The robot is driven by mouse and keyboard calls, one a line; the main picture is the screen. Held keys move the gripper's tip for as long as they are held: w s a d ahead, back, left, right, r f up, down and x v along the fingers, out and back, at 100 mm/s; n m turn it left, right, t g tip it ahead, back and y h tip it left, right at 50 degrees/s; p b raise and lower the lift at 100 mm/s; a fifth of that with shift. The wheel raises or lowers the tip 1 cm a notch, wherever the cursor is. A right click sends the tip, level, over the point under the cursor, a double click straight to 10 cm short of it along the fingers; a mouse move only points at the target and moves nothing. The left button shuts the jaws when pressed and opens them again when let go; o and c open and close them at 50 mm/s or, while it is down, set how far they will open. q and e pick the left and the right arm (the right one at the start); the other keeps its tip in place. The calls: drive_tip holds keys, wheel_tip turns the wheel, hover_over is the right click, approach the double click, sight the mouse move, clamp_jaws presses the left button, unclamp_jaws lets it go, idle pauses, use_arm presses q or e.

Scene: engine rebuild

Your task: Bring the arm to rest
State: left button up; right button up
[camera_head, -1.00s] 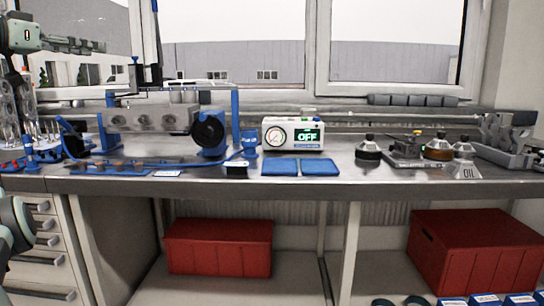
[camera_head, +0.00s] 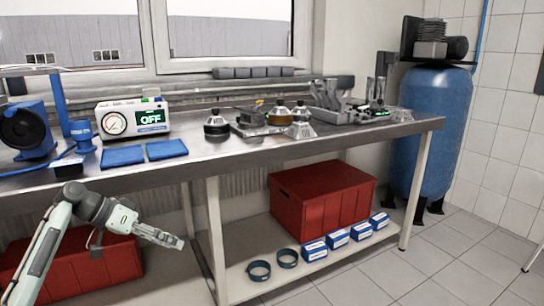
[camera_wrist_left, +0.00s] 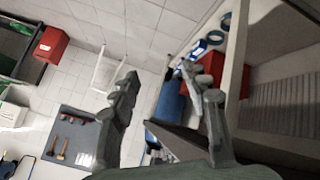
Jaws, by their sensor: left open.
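My left arm comes in from the lower left of the head view, pale green and dark grey, bent at a joint. My left gripper (camera_head: 174,241) hangs in front of the bench, below the level of its top, and points right. It is empty and touches nothing that I can see. In the left wrist view its two fingers (camera_wrist_left: 158,90) stand apart with nothing between them. The right gripper is not in view.
Red crates (camera_head: 322,197) and small blue boxes (camera_head: 335,238) sit on the lower shelf. A blue tank (camera_head: 432,130) stands right.

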use_arm(q)
drive_tip(key=s+d+f+m+g+h, duration=0.1)
drive_tip(key=s+d+f, duration=0.1)
drive_tip(key=d+f, duration=0.35)
drive_tip(key=s+d+f+m+g, duration=0.1)
drive_tip(key=s+d+f+g, duration=0.1)
drive_tip(key=d, duration=0.6)
drive_tip(key=w+a+n+t+y, duration=0.35)
drive_tip(key=w+a+y, duration=0.35)
drive_tip(key=a, duration=0.5)
drive_tip(key=w+a+n+t+y, duration=0.35)
drive_tip(key=w+a+y, duration=0.25)
drive_tip(key=a, duration=0.7)
drive_tip(key=s+d+f+m+g+h, duration=0.1)
drive_tip(key=s+d+f, duration=0.3)
drive_tip(key=s+f, duration=0.55)
drive_tip(key=s+d+f+g+h, duration=0.1)
drive_tip(key=s+d+f, duration=0.3)
drive_tip(key=s+f, duration=0.6)
drive_tip(key=s+d+f+g, duration=0.2)
drive_tip(key=s+f, duration=0.3)
drive_tip(key=s, duration=0.7)
drive_tip(key=s+d+f+g, duration=0.1)
drive_tip(key=s+d+f, duration=0.2)
drive_tip(key=s, duration=0.9)
wheel_tip(320, 180, down, 3)
drive_tip(key=shift+d+f+g+h, duration=0.2)
drive_tip(key=shift+d+g+h, duration=0.2)
